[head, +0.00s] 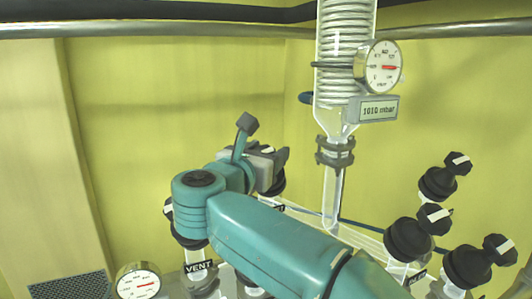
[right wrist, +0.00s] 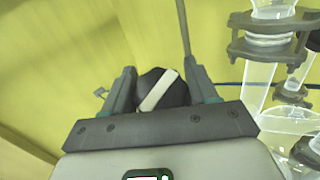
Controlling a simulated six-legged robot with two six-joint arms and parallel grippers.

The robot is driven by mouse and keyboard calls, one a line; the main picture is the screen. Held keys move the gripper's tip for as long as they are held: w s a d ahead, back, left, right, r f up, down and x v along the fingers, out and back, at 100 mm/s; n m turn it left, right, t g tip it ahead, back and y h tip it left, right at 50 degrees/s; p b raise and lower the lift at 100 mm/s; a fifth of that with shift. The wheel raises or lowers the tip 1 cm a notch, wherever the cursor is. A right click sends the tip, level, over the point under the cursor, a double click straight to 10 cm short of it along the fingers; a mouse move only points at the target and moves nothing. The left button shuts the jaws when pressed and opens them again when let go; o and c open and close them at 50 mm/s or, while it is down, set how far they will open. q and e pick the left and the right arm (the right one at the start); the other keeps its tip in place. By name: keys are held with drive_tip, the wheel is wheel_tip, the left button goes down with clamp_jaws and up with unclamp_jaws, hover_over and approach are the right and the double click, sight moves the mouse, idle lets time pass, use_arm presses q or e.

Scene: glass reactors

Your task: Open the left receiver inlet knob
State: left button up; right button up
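My right arm reaches across the head view, and its gripper (head: 277,158) is at the dark knob (head: 274,183) left of the glass column. The arm and gripper hide part of this knob and most of its label. In the right wrist view, the black knob (right wrist: 163,90) with a white stripe lies between the two fingers of my right gripper (right wrist: 161,72). The stripe is slanted. Narrow gaps seem to show beside the knob, so the gripper looks open around it. I cannot read which inlet it is. My left gripper is not in view.
A glass coil column (head: 345,60) with a gauge (head: 379,67) and a 1010 mbar display (head: 374,109) stands right of the gripper. Several black knobs (head: 445,177) stand at the right. A VENT label (head: 199,267) and another gauge (head: 138,281) are at lower left.

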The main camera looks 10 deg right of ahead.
drive_tip(key=shift+d+f, duration=0.1)
drive_tip(key=n+t+y+b, duration=0.1)
drive_tip(key=n+y+b, duration=0.1)
drive_tip(key=n, duration=0.1)
drive_tip(key=shift+w+f+t, duration=0.1)
drive_tip(key=shift+t, duration=0.2)
drive_tip(key=shift+n+t+y+b, duration=0.4)
drive_tip(key=shift+n+y+b, duration=0.05)
drive_tip(key=shift+n+y, duration=0.7)
drive_tip(key=shift+a+r+n+y, duration=0.1)
drive_tip(key=shift+r+n+y, duration=0.05)
drive_tip(key=shift+n+y, duration=0.45)
drive_tip(key=shift+a+r+n+y, duration=0.1)
drive_tip(key=shift+n+y, duration=0.35)
drive_tip(key=shift+n, duration=0.2)
drive_tip(key=n+y+p, duration=0.2)
drive_tip(key=n+y, duration=0.1)
drive_tip(key=shift+w+a, duration=0.1)
drive_tip(key=shift+a, duration=0.05)
drive_tip(key=shift+a+f+n+y+p, duration=0.1)
drive_tip(key=shift+n+y+p, duration=0.1)
drive_tip(key=shift+n+y, duration=0.65)
drive_tip(key=shift+a+f+n+y+p, duration=0.1)
drive_tip(key=shift+n+y+p, duration=0.1)
drive_tip(key=shift+n+y, duration=0.65)
drive_tip(key=shift+n+g+y, duration=0.3)
drive_tip(key=shift+a, duration=0.1)
